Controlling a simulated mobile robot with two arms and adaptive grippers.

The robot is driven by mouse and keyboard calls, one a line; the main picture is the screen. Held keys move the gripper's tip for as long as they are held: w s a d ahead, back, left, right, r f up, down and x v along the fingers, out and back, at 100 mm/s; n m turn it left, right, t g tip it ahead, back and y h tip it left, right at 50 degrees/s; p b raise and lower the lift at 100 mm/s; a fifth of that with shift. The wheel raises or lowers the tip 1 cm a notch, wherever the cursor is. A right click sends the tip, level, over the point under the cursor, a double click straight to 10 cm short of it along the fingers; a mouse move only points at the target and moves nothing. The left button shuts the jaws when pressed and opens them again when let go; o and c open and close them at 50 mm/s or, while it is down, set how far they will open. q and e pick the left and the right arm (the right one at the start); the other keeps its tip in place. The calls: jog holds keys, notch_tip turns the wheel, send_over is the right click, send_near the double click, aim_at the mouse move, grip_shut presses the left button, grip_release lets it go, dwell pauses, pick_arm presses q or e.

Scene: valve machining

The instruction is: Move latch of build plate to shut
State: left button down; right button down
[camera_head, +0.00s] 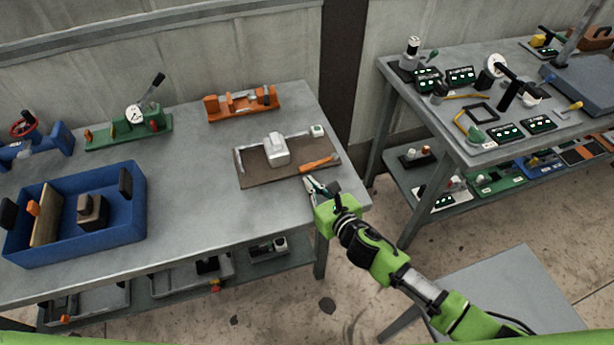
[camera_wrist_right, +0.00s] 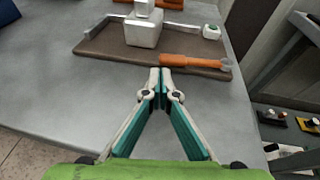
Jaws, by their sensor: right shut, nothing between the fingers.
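The build plate (camera_head: 255,177) is a flat brown tray on the left workbench, with a pale block (camera_head: 277,149) standing on it. An orange latch (camera_head: 318,163) lies along its front right edge. In the right wrist view the latch (camera_wrist_right: 192,62) runs across the plate's near edge, with a pale round end at its right. My right gripper (camera_head: 307,181) is just in front of the latch. Its fingertips (camera_wrist_right: 160,74) are together and empty, close to the latch's left part; I cannot tell whether they touch it. My left gripper is not in view.
A small white-and-green piece (camera_head: 317,131) sits at the plate's back right corner. An orange fixture (camera_head: 242,103) and a green gauge stand (camera_head: 130,127) are at the back. A blue bin (camera_head: 118,230) stands at left. The bench between bin and plate is clear.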

aim_at(299, 169)
jog(key=shift+w+a, duration=0.3)
jog(key=shift+w, duration=0.3)
jog(key=shift+w+a, duration=0.25)
jog(key=shift+w, duration=0.3)
jog(key=shift+w+a+m, duration=0.15)
jog(key=shift+a+m, duration=0.15)
jog(key=shift+w+a+t+h+b, duration=0.25)
jog(key=shift+t+h+b, duration=0.15)
jog(key=shift+h, duration=0.2)
jog(key=shift+w+a+r, duration=0.1)
jog(key=shift+w+r, duration=0.05)
jog(key=shift+w, duration=0.15)
jog(key=shift+w+a, duration=0.1)
jog(key=shift+a, duration=0.05)
jog(key=shift+p, duration=0.3)
